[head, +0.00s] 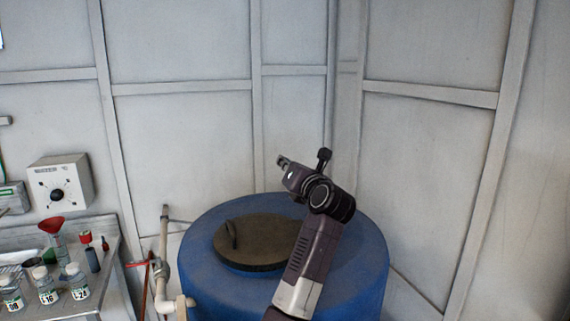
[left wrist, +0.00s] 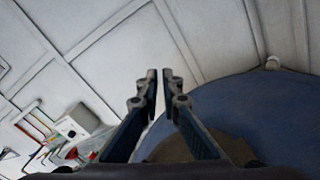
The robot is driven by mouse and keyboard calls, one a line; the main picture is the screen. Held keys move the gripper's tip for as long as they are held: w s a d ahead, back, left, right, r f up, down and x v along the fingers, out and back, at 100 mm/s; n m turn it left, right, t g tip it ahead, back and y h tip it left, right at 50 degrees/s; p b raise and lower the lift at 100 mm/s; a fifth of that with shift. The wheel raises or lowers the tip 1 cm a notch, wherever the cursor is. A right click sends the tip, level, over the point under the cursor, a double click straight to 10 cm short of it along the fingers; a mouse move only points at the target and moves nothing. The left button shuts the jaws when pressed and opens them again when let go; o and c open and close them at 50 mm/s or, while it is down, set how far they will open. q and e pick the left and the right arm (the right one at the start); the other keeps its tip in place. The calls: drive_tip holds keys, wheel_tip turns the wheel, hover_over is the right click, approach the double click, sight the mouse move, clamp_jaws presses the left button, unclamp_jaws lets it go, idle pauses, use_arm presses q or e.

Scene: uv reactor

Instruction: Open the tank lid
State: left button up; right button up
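The blue tank (head: 350,275) stands upright in the lower middle of the head view. Its round brown lid (head: 262,250) lies flat on top, with a small dark handle (head: 233,236) near the lid's left side. My left gripper (head: 282,161) is raised above the tank's far side, apart from the lid and handle. In the left wrist view its fingers (left wrist: 160,75) have a narrow gap between the tips and hold nothing. The blue tank top (left wrist: 245,105) and part of the lid (left wrist: 172,150) show below and behind them. My right gripper is not in view.
A metal bench (head: 110,255) at the left carries labelled jars (head: 45,290), a red funnel (head: 52,226) and small bottles. A pale pipe with a valve (head: 162,270) rises beside the tank. A control box (head: 60,182) sits behind the bench. Grey panelled walls stand close behind.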

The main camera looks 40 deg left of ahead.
use_arm(q)
clamp_jaws()
drive_tip(key=o, duration=0.7)
unclamp_jaws()
drive_tip(key=v, duration=1.2)
